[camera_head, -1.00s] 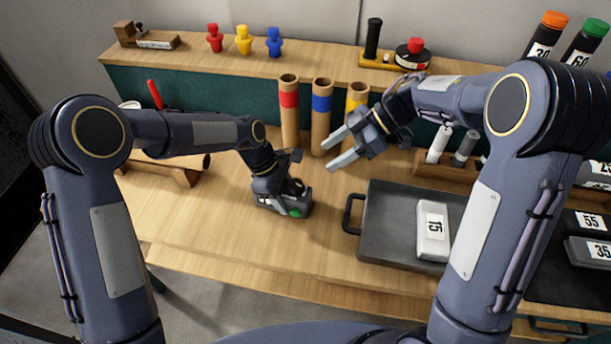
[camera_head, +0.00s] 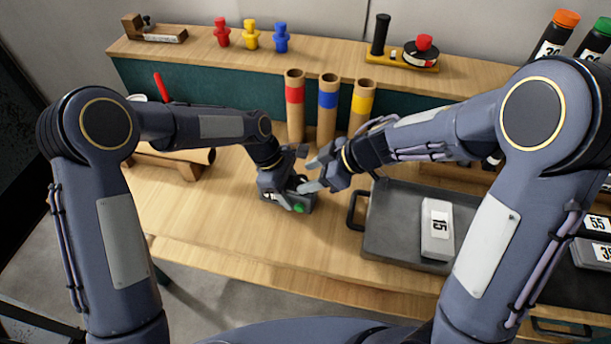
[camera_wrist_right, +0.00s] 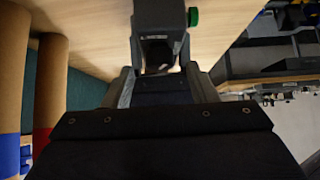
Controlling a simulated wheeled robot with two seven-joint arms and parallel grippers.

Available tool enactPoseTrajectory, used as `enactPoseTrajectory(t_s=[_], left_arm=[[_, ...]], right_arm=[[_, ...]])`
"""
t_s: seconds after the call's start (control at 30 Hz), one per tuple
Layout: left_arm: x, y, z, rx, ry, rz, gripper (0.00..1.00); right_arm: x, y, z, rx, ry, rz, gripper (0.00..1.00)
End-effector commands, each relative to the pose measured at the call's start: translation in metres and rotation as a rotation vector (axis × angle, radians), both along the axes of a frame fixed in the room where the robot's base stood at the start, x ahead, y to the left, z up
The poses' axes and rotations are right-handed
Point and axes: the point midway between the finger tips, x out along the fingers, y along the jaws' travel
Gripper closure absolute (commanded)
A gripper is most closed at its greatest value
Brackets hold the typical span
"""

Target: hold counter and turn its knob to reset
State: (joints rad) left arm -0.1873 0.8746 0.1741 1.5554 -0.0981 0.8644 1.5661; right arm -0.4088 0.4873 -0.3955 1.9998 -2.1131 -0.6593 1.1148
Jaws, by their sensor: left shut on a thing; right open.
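The counter (camera_head: 309,201) is a small dark grey box with a green round part (camera_head: 299,208) facing the front, on the wooden table. My left gripper (camera_head: 287,195) is shut on it from the left and hides part of it. My right gripper (camera_head: 308,176) is open just right of and above the counter, its fingers pointing left towards it. In the right wrist view a dark block, apparently the counter (camera_wrist_right: 160,20), lies ahead of the fingers, with the green part (camera_wrist_right: 193,17) at its side. I cannot make out the knob clearly or tell whether the right fingers touch the counter.
Cardboard tubes with red (camera_head: 294,95), blue (camera_head: 328,101) and yellow (camera_head: 360,104) bands stand behind the grippers. A wooden rack (camera_head: 170,164) stands left. The table front is clear.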

Motion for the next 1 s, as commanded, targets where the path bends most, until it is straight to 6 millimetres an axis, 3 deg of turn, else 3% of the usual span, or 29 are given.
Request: enactPoseTrajectory(t_s=[0.2, 0.5, 0.87, 1.0], left_arm=[[0.0, 0.0, 0.0, 0.0, -0.001, 0.0, 0.81], [0.0, 0.0, 0.0, 0.0, -0.001, 0.0, 0.81], [0.0, 0.0, 0.0, 0.0, -0.001, 0.0, 0.81], [0.0, 0.0, 0.0, 0.0, -0.001, 0.0, 0.81]], right_arm=[[0.005, 0.013, -0.014, 0.0, 0.0, -0.001, 0.48], [0.006, 0.014, -0.015, 0.0, -0.002, 0.0, 0.48], [0.006, 0.014, -0.015, 0.001, -0.001, -0.001, 0.93], [0.007, 0.014, -0.015, 0.0, -0.003, 0.04, 0.93]])
